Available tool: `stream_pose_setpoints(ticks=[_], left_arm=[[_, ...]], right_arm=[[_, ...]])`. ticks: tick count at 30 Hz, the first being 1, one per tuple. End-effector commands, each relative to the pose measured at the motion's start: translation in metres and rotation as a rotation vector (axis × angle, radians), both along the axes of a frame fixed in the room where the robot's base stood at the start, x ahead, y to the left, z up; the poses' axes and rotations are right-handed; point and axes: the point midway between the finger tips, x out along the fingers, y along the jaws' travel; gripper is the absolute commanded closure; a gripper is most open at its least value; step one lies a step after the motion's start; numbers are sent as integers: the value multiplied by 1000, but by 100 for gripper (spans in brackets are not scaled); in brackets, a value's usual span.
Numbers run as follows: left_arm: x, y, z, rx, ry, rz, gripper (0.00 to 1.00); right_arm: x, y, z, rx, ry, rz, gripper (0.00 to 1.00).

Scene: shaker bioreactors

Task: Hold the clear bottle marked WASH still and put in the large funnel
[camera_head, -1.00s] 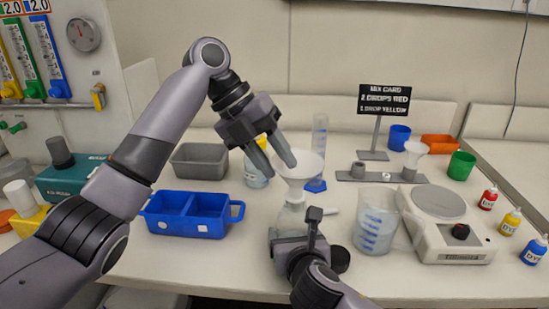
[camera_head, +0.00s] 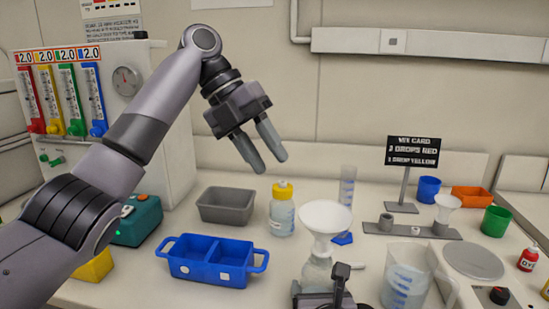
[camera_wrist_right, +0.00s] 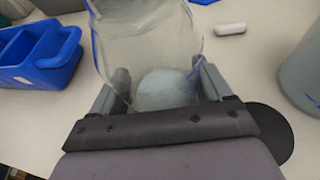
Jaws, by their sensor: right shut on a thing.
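The large white funnel (camera_head: 325,216) sits upright in the mouth of the clear bottle (camera_head: 317,270), its wide cone above the neck. My right gripper (camera_wrist_right: 160,88) is shut on the bottle, one finger on each side, and the bottle stands upright. The bottle also shows in the right wrist view (camera_wrist_right: 150,45); no WASH marking is readable. My left gripper (camera_head: 267,161) is open and empty, above and to the left of the funnel, apart from it. The right gripper partly hides the bottle's lower part in the head view.
A clear beaker (camera_head: 405,275) stands right of the bottle, near a scale (camera_head: 473,262). A yellow-capped bottle (camera_head: 282,212), a blue two-part tray (camera_head: 210,262) and a grey bin (camera_head: 226,206) lie left. A measuring cylinder (camera_head: 347,187) stands behind. A smaller funnel (camera_head: 446,203) sits in a rack.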

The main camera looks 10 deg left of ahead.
Motion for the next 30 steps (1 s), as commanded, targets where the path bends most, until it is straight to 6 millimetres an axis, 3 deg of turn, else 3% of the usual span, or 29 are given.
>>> stream_pose_setpoints(ticks=[1,2,3,14,30], left_arm=[[0,0,0,0,0,0,64],[0,0,0,0,0,0,64],[0,0,0,0,1,1,64],[0,0,-1,0,1,1,64],[0,0,0,0,1,1,64]], right_arm=[[0,0,-1,-1,2,-1,12],[0,0,-1,-1,2,-1,2],[0,0,-1,-1,1,-1,0],[-7,-1,3,-1,0,1,0],[-82,-16,34,0,0,1,0]])
